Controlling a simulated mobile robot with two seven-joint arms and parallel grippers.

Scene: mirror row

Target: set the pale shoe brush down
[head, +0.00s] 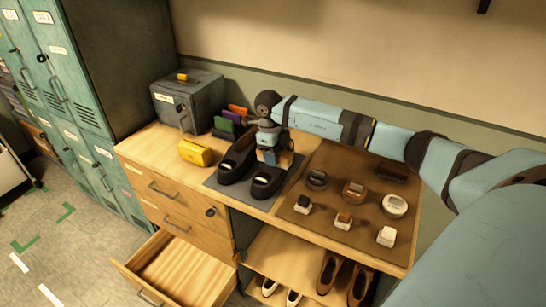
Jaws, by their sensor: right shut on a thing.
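The pair of black shoes (267,181) stands on a grey mat (285,189). Whether the brush touches a shoe or the mat cannot be told. My left gripper is not in view.
A brown mat (326,223) on the right holds several tins, small bottles and a dark brush (392,172).

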